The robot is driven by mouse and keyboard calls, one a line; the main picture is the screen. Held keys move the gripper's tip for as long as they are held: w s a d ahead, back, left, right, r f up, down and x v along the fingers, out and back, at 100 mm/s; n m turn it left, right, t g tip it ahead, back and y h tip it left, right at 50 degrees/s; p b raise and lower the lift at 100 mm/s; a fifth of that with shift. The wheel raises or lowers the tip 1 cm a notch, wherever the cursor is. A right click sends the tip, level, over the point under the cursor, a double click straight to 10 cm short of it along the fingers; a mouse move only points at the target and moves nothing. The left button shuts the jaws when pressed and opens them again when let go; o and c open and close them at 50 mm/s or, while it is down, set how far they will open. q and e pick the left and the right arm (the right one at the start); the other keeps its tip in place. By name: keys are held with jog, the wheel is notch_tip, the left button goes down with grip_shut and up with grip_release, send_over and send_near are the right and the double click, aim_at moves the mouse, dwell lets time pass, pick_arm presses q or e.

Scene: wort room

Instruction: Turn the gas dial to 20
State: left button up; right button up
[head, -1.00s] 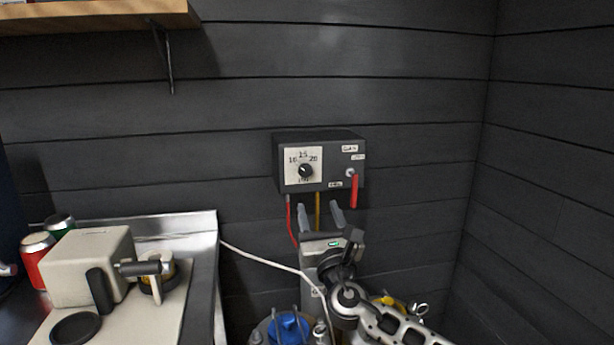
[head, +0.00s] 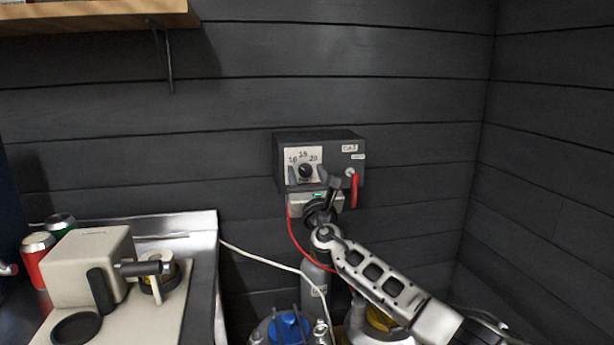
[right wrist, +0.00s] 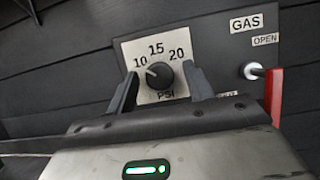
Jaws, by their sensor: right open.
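The gas dial (head: 306,170) is a round black knob on a white plate marked 10, 15 and 20 on the wall-mounted gas box (head: 335,142). In the right wrist view the dial (right wrist: 159,75) has a white pointer mark toward the upper left, near 10. My right gripper (head: 308,176) is open in front of the box, just below the dial in the head view. In the right wrist view its fingers (right wrist: 160,82) stand on either side of the knob, with visible gaps. I cannot tell how far the tips are from the plate.
A red lever (head: 354,190) hangs at the right of the box, close to my right gripper. A red hose (head: 292,232) runs down below the box. A counter with a cream machine (head: 88,265) stands at left. A blue-topped vessel (head: 288,328) is below.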

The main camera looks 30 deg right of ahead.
jog(key=c, duration=1)
jog(key=shift+o, duration=0.2)
